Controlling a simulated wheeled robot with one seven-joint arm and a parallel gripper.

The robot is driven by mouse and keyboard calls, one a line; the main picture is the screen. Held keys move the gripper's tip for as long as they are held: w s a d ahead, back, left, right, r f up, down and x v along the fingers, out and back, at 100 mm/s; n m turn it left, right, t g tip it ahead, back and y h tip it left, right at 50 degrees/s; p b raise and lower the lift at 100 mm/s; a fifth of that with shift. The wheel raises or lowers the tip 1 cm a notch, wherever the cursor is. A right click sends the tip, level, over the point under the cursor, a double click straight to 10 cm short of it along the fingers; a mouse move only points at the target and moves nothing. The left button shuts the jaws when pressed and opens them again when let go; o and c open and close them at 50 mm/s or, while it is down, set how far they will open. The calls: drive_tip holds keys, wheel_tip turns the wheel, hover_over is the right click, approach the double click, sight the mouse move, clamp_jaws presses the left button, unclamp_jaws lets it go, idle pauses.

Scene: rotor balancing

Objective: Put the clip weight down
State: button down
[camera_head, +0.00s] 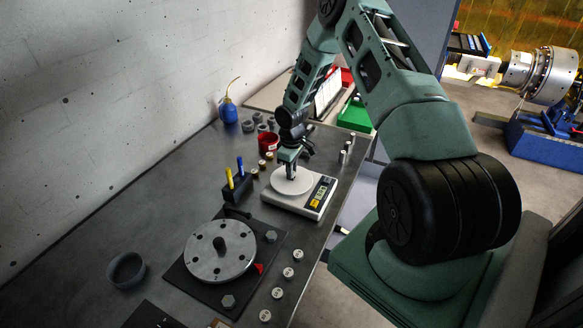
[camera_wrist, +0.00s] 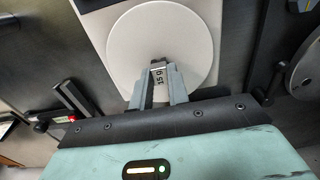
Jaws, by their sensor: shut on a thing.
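The clip weight (camera_wrist: 158,76) is a small metal piece with a printed label that seems to read 15 g. It sits between the fingertips of my gripper (camera_wrist: 158,88), which is shut on it. In the wrist view it is over the round white pan (camera_wrist: 192,28) of the scale, near the pan's edge. In the head view my gripper (camera_head: 291,174) points down at the pan (camera_head: 283,187) of the white scale (camera_head: 316,207). The clip weight is too small to make out there. I cannot tell whether it touches the pan.
The rotor disc (camera_head: 220,251) lies on a dark plate in front of the scale. A pen block (camera_head: 236,189) stands left of the scale, a red cup (camera_head: 268,141) behind it. Several small weights (camera_head: 288,272) line the table's right edge.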

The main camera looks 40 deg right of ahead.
drive_tip(key=shift+f, duration=0.2)
drive_tip(key=c, duration=1.3)
unclamp_jaws()
drive_tip(key=shift+c, duration=0.2)
drive_tip(key=shift+r, duration=0.15)
